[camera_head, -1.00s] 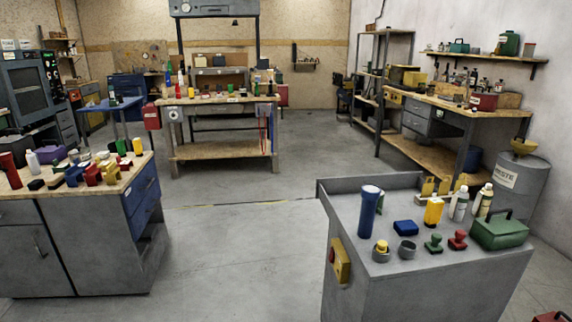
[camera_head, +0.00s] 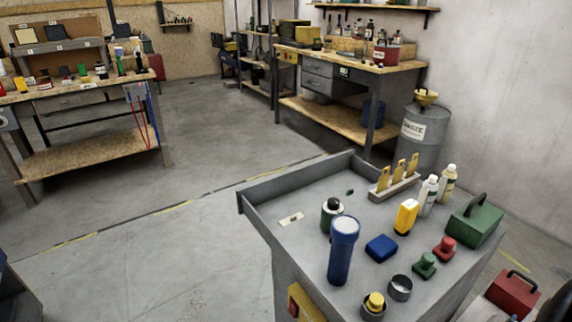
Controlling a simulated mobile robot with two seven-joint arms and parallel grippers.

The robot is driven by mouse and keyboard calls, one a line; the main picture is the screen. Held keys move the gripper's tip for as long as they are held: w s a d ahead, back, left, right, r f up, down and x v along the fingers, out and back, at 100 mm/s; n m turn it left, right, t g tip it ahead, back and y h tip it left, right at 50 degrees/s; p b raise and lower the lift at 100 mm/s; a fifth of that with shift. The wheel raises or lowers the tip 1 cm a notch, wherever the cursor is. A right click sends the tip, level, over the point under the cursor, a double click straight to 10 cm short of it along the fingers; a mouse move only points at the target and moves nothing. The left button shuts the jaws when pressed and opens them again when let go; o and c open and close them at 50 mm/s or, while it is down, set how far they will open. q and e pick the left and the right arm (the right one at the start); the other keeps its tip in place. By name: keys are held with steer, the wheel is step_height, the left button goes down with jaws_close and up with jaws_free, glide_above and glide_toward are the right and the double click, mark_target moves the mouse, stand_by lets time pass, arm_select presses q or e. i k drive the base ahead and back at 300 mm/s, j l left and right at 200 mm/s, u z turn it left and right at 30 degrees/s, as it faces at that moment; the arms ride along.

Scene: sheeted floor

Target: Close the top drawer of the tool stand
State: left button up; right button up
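A grey stand (camera_head: 235,240) with a raised rim on its left and far sides fills the lower right of the head view; I take it to be the tool stand. I see its top and part of its left side, with a yellow box (camera_head: 305,304) fixed there. No drawer shows on the visible faces, and its right side is hidden, so I cannot tell how the top drawer stands. On the top are a blue flashlight (camera_head: 341,255), a blue block (camera_head: 381,248), a yellow item (camera_head: 406,216), white bottles (camera_head: 428,195) and a green toolbox (camera_head: 474,222). Neither gripper is in view.
A waste drum (camera_head: 424,140) stands behind the stand. A workbench (camera_head: 95,160) is at the left. The floor (camera_head: 150,250) left of the stand is clear.

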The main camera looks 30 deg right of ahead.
mark_target(304, 188)
steer(key=i+z, duration=0.3)
steer(key=i, duration=0.15)
steer(key=i+j+z, duration=0.6)
steer(key=i, duration=0.25)
steer(key=i+j+z, duration=0.2)
steer(key=z, duration=0.2)
steer(key=i+j+z, duration=0.25)
steer(key=z, duration=0.2)
steer(key=i+j+z, duration=0.15)
steer(key=j+z, duration=0.25)
steer(key=i+j+z, duration=0.1)
steer(key=j+z, duration=0.3)
